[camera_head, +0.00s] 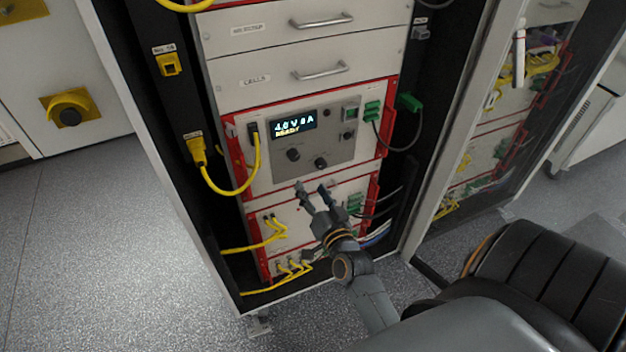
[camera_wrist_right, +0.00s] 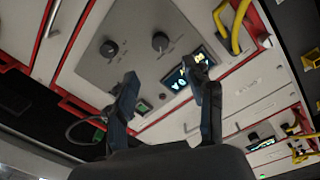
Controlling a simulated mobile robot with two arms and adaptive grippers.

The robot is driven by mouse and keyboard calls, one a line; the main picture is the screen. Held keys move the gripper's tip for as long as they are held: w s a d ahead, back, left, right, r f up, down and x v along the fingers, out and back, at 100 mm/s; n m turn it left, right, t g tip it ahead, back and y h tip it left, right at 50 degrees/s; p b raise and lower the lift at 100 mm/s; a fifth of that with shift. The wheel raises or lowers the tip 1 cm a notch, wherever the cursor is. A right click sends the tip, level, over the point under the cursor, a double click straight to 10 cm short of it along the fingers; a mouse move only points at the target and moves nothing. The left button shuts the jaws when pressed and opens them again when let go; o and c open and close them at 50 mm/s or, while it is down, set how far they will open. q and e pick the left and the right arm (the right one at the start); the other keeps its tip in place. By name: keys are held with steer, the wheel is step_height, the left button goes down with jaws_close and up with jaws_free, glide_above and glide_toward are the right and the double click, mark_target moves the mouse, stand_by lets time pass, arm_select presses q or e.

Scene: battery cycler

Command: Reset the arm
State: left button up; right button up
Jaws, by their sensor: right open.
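My right gripper (camera_head: 314,193) is in front of the rack, just below the cycler panel (camera_head: 328,151) with its lit display (camera_head: 293,124) and two dark knobs. Its two fingers are spread apart with nothing between them. In the right wrist view the open fingers (camera_wrist_right: 165,85) point toward the panel (camera_wrist_right: 140,50), with the knob (camera_wrist_right: 160,41) beyond them. The display (camera_wrist_right: 188,70) is partly hidden behind a finger there. The right forearm comes in from the lower right. My left gripper does not show in either view.
The open rack has drawers with handles (camera_head: 320,70) above the panel. A yellow cable (camera_head: 237,190) hangs at the left and a green connector (camera_head: 408,102) sits at the right. A glass-fronted door (camera_head: 487,140) stands at the right. Grey floor (camera_head: 120,250) is clear at the left.

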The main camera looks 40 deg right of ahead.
stand_by(0.5)
steer(key=s+a+f+n+g+y, duration=0.2)
steer(key=s+a+f+g, duration=0.15)
steer(key=f, duration=0.75)
steer(key=s+a+f+n+g+y, duration=0.15)
steer(key=s+a+f, duration=0.25)
steer(key=f, duration=0.6)
steer(key=s+a+f+n+g+y, duration=0.2)
steer(key=s+a+f+n+g, duration=0.15)
steer(key=f, duration=0.75)
steer(key=s+f+n+g, duration=0.1)
steer(key=s+f, duration=0.4)
steer(key=s, duration=0.5)
steer(key=s+f+n+g, duration=0.2)
steer(key=s+f+g, duration=0.2)
steer(key=s, duration=0.6)
steer(key=s+f+n+g, duration=0.1)
steer(key=s+f+g, duration=0.1)
steer(key=s+f, duration=0.4)
steer(key=s, duration=0.4)
steer(key=shift+s+d+f+h, duration=0.15)
steer(key=shift+d+f+h, duration=0.1)
steer(key=shift+f+h, duration=0.15)
